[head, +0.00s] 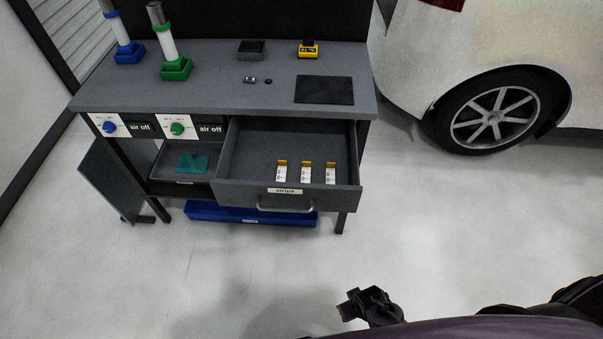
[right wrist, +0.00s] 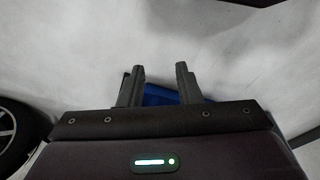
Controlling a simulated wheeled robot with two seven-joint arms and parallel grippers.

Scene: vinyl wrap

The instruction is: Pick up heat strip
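Several small strips, white with orange-yellow tops, stand apart in a row in the open drawer (head: 240,170) labelled "strips": a left strip (head: 281,172), a middle strip (head: 305,173) and a right strip (head: 330,174). I cannot read the small print on them. My right gripper (head: 350,303) is low at the front, well short of the drawer. In the right wrist view its two fingers (right wrist: 160,70) are apart with nothing between them. My left gripper is not in view.
The grey workbench (head: 200,92) carries a blue holder (head: 129,53), a green holder (head: 176,69), a yellow device (head: 308,50) and a black mat (head: 324,90). A blue bin (head: 225,214) sits below. A car (head: 480,60) stands right. Floor before the bench is clear.

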